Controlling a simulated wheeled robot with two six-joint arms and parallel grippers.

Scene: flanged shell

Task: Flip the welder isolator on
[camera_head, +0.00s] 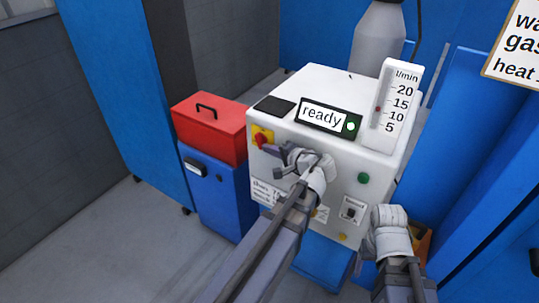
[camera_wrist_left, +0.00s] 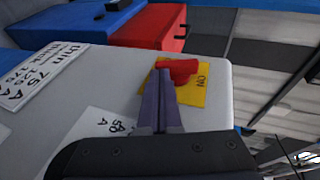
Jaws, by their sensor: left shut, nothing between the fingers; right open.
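The welder (camera_head: 327,88) is a white box with a lit "ready" display. Its isolator (camera_head: 262,137) is a red handle on a yellow plate at the left of the front face. In the left wrist view, the red handle (camera_wrist_left: 180,68) lies across the yellow plate (camera_wrist_left: 187,94), with the word ON beside it. My left gripper (camera_head: 279,149) is shut and empty at the isolator. Its fingertips (camera_wrist_left: 164,72) overlap the handle's edge; I cannot tell whether they touch. My right gripper (camera_head: 388,218) is open, low at the welder's right, its fingers mostly hidden.
A red toolbox (camera_head: 210,124) sits on a blue cabinet (camera_head: 214,193) to the left. The front face also carries a green button (camera_head: 363,178) and a small switch panel (camera_head: 352,209). A flow gauge (camera_head: 394,105) and gas cylinder (camera_head: 378,42) stand at the right and back.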

